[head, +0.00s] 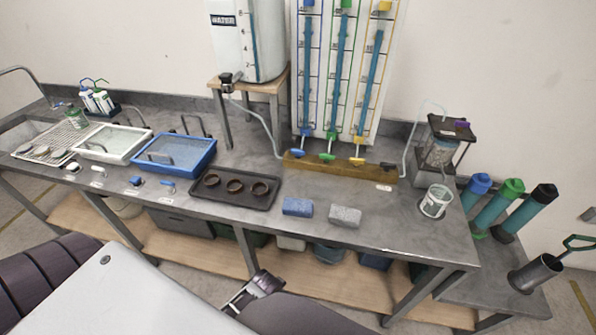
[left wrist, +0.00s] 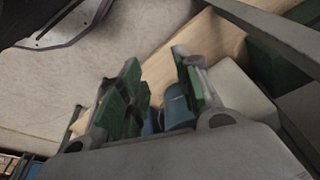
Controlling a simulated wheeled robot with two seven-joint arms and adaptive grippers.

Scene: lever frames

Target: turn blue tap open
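A blue tap handle (head: 298,153) sits at the left end of the wooden block below the gauge tubes, next to a green handle (head: 327,156) and a yellow handle (head: 357,161). Its exact angle is too small to tell. Small blue parts (head: 137,181) also show on the front of the bench below the blue tray. In the left wrist view my left gripper (left wrist: 160,95) has its green-padded fingers apart, with nothing clearly between them. In the head view a gripper (head: 252,292) shows at the bottom, low in front of the bench; I cannot tell which arm it belongs to.
The bench holds a blue tray (head: 205,160), a dark tray (head: 278,197) with rings, a blue block (head: 298,207), a grey block (head: 345,216) and a clear beaker (head: 436,201). A water tank (head: 235,50) stands behind. Bins sit on the wooden shelf (head: 215,262) underneath.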

